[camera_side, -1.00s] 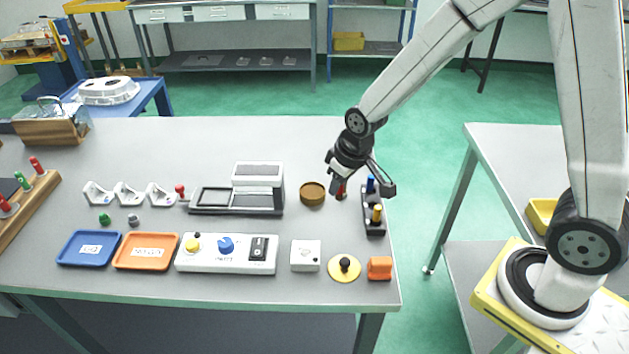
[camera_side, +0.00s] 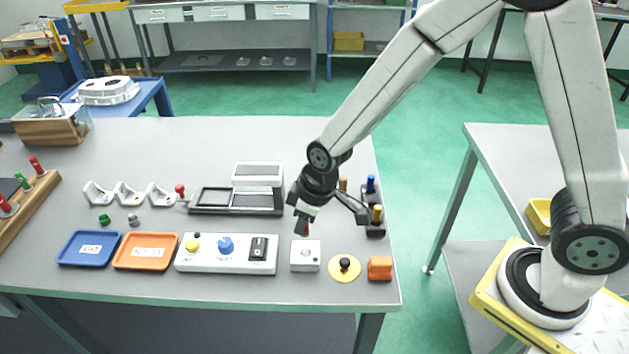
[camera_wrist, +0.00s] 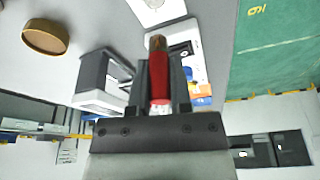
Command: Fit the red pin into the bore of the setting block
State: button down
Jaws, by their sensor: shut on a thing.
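The red pin (camera_wrist: 160,78) is held between the two fingers of my gripper (camera_wrist: 163,85) in the wrist view, with its brownish tip pointing away from the jaws. In the side view my gripper (camera_side: 304,226) is just behind and above the white setting block (camera_side: 306,258); only a bit of red shows at the fingertips. The block has a small dark bore in its top face. Its corner also shows at the top of the wrist view (camera_wrist: 150,4). The pin appears apart from the block.
The control box (camera_side: 226,254) stands left of the block. A yellow disc with a black knob (camera_side: 345,268) and an orange block (camera_side: 380,268) are to its right. A dark rack (camera_side: 375,229) with coloured pins is behind them. The brown round dish (camera_wrist: 46,37) shows in the wrist view.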

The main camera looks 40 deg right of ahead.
aim_at(307, 234)
jog(key=shift+f, duration=3.25)
jog(key=shift+f, duration=0.65)
jog(key=c, duration=0.5)
grip_release()
jog(key=shift+c, duration=0.2)
jog(key=shift+r, duration=0.3)
jog(key=shift+r, duration=0.5)
jog(key=v, duration=1.1)
jog(key=shift+s+r, duration=0.15)
jog(key=shift+r, duration=0.2)
jog(key=shift+d, duration=0.15)
